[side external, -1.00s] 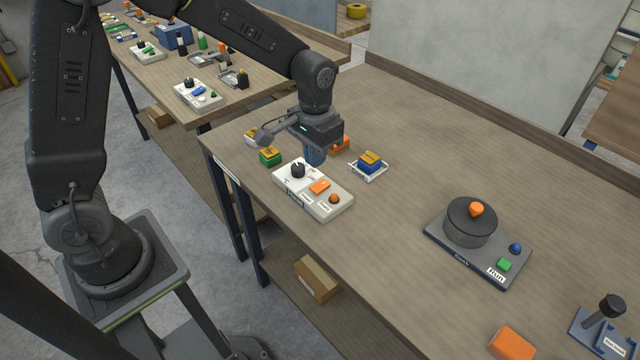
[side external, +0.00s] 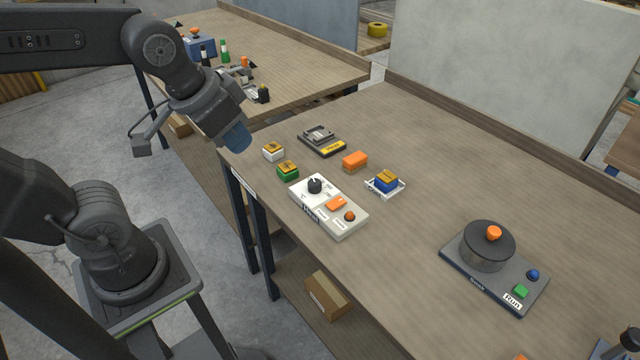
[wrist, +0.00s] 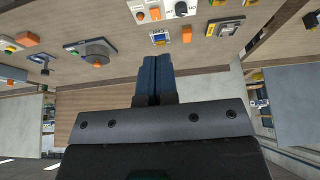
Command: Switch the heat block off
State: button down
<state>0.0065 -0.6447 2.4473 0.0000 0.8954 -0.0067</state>
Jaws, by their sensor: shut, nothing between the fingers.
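A white control box (side external: 333,217) sits near the table's front left edge. It carries a black knob (side external: 315,185), an orange rocker (side external: 336,203) and a round orange button (side external: 350,216). It also shows at the top of the wrist view (wrist: 167,14). A dark unit (side external: 462,272) with a lidded pot (side external: 488,245), a green button and a blue knob stands further right. The labels do not make plain which unit is the heat block. My gripper (side external: 239,138) is shut and empty, tilted above the table's left corner, apart from both units. Its blue fingers (wrist: 155,78) are together.

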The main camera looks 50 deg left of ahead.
jog(key=shift+s+t, duration=0.3)
jog(key=shift+s, duration=0.65)
jog(key=g, duration=0.6)
send_over(340, 200)
notch_tip(340, 200, down, 7)
notch_tip(340, 200, down, 14)
jog(key=shift+f, duration=0.1)
